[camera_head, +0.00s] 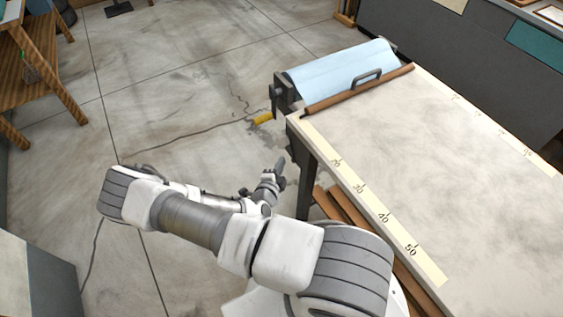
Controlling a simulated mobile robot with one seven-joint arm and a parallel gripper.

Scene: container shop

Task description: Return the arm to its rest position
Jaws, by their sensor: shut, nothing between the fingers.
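My gripper (280,168) shows small near the middle of the head view, at the end of my bent white and grey arm. Its fingers look closed together, with nothing between them. The arm reaches left from the lower right, bends at the elbow, and folds back to the right. The gripper is over the floor, left of the worktable's (453,165) near leg in the picture. It looks apart from the table.
A yellow object (263,118) lies near that end. A wooden stand (45,65) is upper left. Open concrete floor (175,75) lies between.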

